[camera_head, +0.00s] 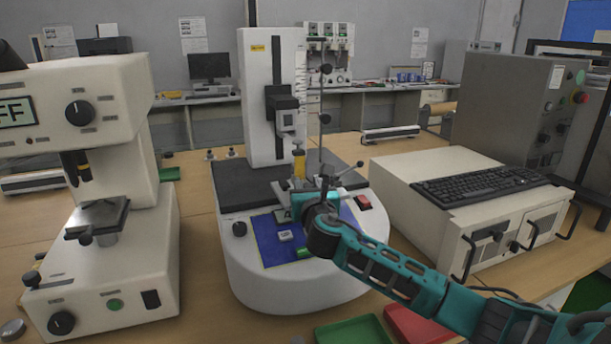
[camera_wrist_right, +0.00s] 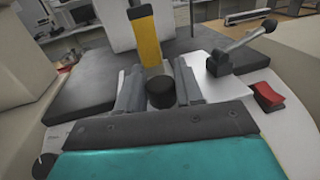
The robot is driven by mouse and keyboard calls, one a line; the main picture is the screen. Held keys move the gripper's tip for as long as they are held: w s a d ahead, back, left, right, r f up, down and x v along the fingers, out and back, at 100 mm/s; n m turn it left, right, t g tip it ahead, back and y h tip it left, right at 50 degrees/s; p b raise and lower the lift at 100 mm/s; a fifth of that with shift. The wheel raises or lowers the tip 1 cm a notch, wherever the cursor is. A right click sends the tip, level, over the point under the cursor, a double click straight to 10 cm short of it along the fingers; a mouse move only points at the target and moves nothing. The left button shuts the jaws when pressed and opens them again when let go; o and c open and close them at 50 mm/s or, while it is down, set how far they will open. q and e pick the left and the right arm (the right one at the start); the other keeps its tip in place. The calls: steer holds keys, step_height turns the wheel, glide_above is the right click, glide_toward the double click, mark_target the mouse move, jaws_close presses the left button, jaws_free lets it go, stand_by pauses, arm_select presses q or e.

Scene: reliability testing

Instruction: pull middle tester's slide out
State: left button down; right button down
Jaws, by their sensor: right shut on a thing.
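The middle tester (camera_head: 272,100) is a white machine with a tall column, a dark grey bed (camera_head: 238,182) and a rounded white base with a blue panel. A black carriage (camera_head: 283,115) sits on its column, above a yellow cylinder (camera_head: 299,165). My right gripper (camera_head: 322,192) reaches over the front of the tester's bed. In the right wrist view, its two grey fingers (camera_wrist_right: 160,84) stand on either side of a round black knob (camera_wrist_right: 160,96), shut on it. The yellow cylinder (camera_wrist_right: 149,38) stands just behind the knob. My gripper and arm hide the slide's outline. My left gripper is out of view.
A lever with a black ball (camera_head: 347,172) and a red switch (camera_head: 363,202) are close right of my gripper. Another white tester (camera_head: 95,240) stands left. A beige box with a keyboard (camera_head: 480,187) stands right. Green (camera_head: 352,332) and red trays (camera_head: 415,325) lie in front.

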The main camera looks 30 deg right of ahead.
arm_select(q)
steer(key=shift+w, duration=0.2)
arm_select(e)
steer(key=c, duration=1.1)
jaws_free()
steer(key=shift+w, duration=0.1)
steer(key=shift+o, duration=1.4)
arm_select(q)
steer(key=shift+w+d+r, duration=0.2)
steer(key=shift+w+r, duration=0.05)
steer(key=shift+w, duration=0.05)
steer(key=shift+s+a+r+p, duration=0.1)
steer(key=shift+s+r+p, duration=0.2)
steer(key=shift+p, duration=0.1)
arm_select(e)
steer(key=v, duration=1.3)
steer(key=shift+d, duration=0.1)
